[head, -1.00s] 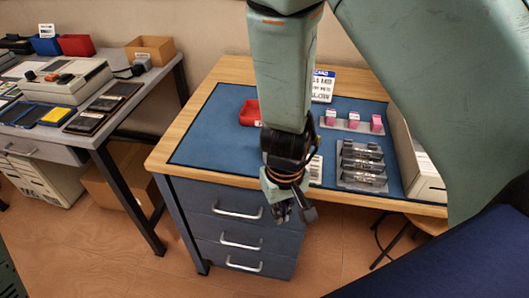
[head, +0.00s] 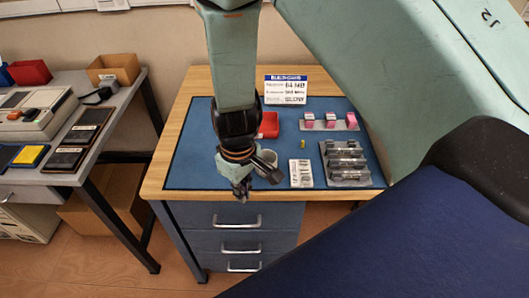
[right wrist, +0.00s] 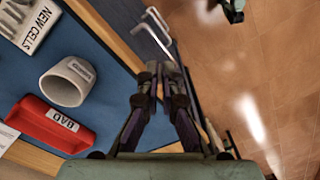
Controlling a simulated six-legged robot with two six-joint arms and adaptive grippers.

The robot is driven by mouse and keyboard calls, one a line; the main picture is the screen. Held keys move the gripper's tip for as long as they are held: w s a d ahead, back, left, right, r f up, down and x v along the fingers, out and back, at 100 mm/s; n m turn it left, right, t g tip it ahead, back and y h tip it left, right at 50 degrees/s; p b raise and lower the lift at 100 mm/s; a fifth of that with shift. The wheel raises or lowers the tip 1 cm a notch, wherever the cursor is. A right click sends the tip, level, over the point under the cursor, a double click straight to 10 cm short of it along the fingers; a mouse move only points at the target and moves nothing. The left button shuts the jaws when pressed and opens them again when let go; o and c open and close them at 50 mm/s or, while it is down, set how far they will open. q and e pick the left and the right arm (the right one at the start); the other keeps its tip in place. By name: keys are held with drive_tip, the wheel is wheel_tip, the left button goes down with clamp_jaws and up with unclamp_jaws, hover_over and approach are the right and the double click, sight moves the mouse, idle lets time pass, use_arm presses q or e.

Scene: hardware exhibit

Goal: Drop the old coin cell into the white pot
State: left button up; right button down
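The white pot (head: 268,165) stands on the blue mat close to the front edge, partly hidden by my right gripper (head: 243,191). In the right wrist view the pot (right wrist: 66,83) shows its open mouth and a small label. My right gripper (right wrist: 160,72) hangs just off the table's front edge, beside the pot and apart from it. Its fingertips are close together, and I see nothing clearly between them. A small greenish-gold piece (head: 303,143) is on the mat; I cannot tell whether it is the old coin cell. My left gripper is not in view.
A red bin labelled BAD (right wrist: 50,124) sits behind the pot. A NEW CELLS card (head: 301,173), a grey holder (head: 345,162), pink-topped items (head: 330,121) and a sign (head: 286,90) occupy the right and back. The mat's left part is clear.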

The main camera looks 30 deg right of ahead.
drive_tip(key=w+d+r+n+p, duration=0.7)
drive_tip(key=w+d+r+p, duration=0.1)
drive_tip(key=d+r+p, duration=0.55)
wheel_tip(320, 180, down, 8)
drive_tip(key=b, duration=0.4)
drive_tip(key=shift+w+a+r+b, duration=0.15)
drive_tip(key=shift+w+r+b, duration=0.1)
drive_tip(key=shift+b, duration=0.1)
drive_tip(key=c, duration=2)
unclamp_jaws()
drive_tip(key=shift+s+r+n, duration=0.1)
drive_tip(key=shift+n, duration=0.2)
drive_tip(key=shift+o, duration=0.9)
drive_tip(key=shift+s, duration=0.1)
drive_tip(key=o, duration=0.3)
drive_tip(key=shift+o, duration=0.4)
drive_tip(key=shift+w, duration=0.2)
